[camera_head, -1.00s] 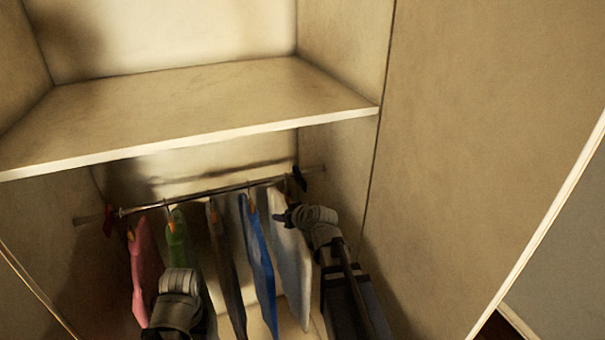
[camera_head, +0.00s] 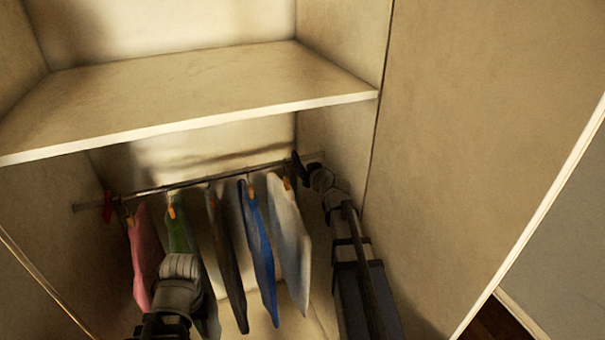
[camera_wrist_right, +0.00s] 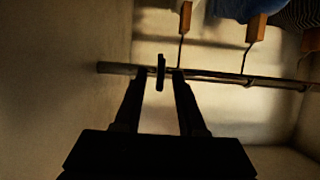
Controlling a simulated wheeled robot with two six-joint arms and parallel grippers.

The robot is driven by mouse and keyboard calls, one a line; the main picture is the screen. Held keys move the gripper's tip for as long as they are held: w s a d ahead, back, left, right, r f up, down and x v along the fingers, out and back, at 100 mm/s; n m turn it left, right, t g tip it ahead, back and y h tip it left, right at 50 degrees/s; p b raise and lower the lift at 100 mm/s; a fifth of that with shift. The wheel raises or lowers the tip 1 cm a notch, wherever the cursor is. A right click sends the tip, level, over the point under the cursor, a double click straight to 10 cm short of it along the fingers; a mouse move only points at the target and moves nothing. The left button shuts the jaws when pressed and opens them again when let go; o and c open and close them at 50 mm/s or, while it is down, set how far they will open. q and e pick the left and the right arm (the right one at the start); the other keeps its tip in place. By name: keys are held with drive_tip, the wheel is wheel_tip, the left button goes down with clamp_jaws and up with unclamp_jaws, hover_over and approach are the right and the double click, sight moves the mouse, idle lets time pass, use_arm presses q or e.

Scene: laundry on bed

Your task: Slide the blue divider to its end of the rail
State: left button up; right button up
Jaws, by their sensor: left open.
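A dark disc-like divider (camera_head: 297,165), too shaded to show its blue, hangs on the metal rail (camera_head: 180,186) near its right end, between the white garment and the right wall. It also shows in the right wrist view (camera_wrist_right: 161,72). My right gripper (camera_head: 313,177) is at the rail there. In the right wrist view its two fingers reach up on either side of the divider, with a visible gap on both sides. My left gripper (camera_head: 165,315) is low in front of the pink and green garments; its fingers are largely hidden, and it holds nothing visible.
Pink (camera_head: 144,255), green (camera_head: 182,235), dark (camera_head: 226,262), blue (camera_head: 259,252) and white (camera_head: 289,240) garments hang from the rail. A red divider (camera_head: 108,206) is near the rail's left end. A shelf (camera_head: 190,95) lies above; the wardrobe's right wall (camera_head: 345,135) is close to my right gripper.

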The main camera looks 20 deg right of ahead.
drive_tip(key=shift+x, duration=1.1)
drive_tip(key=shift+r, duration=0.1)
drive_tip(key=shift+s, duration=0.1)
clamp_jaws()
idle(0.4)
